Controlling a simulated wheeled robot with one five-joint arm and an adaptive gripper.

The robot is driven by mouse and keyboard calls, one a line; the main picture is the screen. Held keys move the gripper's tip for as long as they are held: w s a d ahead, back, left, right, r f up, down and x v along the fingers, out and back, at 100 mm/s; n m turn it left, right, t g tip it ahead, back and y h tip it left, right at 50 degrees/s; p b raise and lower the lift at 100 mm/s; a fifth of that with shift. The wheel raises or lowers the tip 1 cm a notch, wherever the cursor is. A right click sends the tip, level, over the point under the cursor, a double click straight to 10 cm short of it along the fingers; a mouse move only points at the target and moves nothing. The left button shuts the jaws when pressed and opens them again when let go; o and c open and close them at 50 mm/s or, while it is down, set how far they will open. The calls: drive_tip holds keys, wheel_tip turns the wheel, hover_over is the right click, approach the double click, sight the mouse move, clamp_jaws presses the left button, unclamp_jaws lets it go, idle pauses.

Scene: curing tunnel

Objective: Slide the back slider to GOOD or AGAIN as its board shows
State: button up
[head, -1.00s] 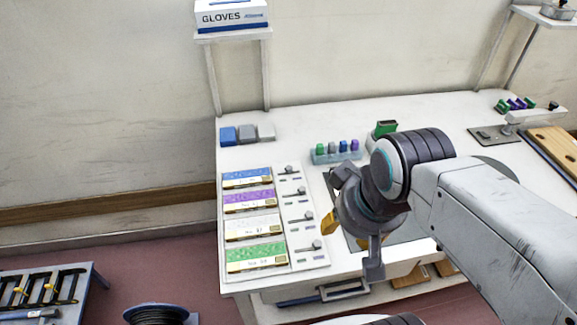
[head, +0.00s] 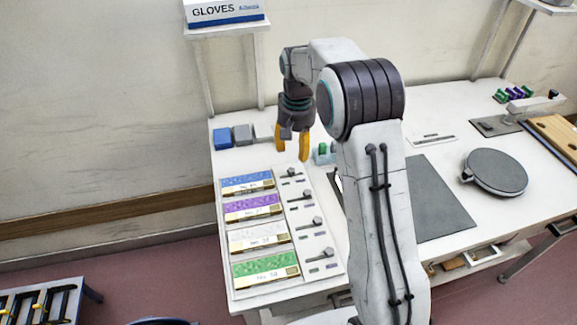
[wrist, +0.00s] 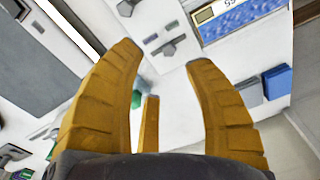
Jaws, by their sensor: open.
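The back board (head: 246,182) is blue above a pale numbered strip; its corner also shows in the wrist view (wrist: 238,18). The back slider (head: 290,172) has a grey knob on the white panel right of that board; in the wrist view it (wrist: 168,47) lies between and beyond the fingertips. The small labels beside it are too small to read. My gripper (head: 291,155) is open and empty, its yellow fingers pointing down just behind and above the back slider. In the wrist view its fingertips (wrist: 162,57) are wide apart, with no contact visible.
Purple (head: 252,206), white (head: 258,235) and green (head: 265,268) boards with their own sliders lie in front. Blue and grey blocks (head: 222,138) stand behind the boards. A small holder (head: 322,152) is right of my gripper. A dark mat (head: 440,205) lies further right.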

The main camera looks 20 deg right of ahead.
hover_over(292, 169)
wheel_tip(292, 169, down, 4)
drive_tip(key=shift+s+a+f, duration=0.1)
drive_tip(key=shift+f, duration=0.05)
drive_tip(key=shift+f+p, duration=0.3)
drive_tip(key=shift+f, duration=3.35)
drive_tip(key=shift+c, duration=0.3)
clamp_jaws()
